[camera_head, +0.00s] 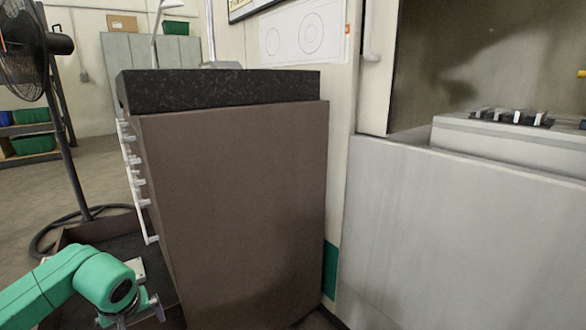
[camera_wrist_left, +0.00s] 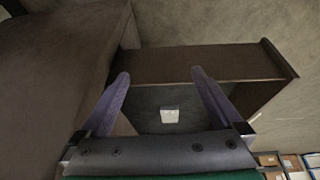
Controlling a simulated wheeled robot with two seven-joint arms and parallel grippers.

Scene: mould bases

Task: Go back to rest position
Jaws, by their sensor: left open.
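My left gripper (camera_wrist_left: 160,95) is open in the left wrist view, its two purple-grey fingers apart with nothing between them. In the head view, my left gripper (camera_head: 146,309) is at the lower left, at the end of my green arm, and is partly cut off by the bottom edge. A small pale block (camera_wrist_left: 169,115) lies on the dark floor of an open brown box (camera_wrist_left: 205,65), seen past the fingers and apart from them. My right gripper is not in view.
A brown cabinet (camera_head: 235,200) with a black stone top (camera_head: 220,92) stands close beside my left arm, handles along its left side. A black fan (camera_head: 35,45) stands at the far left. A grey machine (camera_head: 460,240) fills the right.

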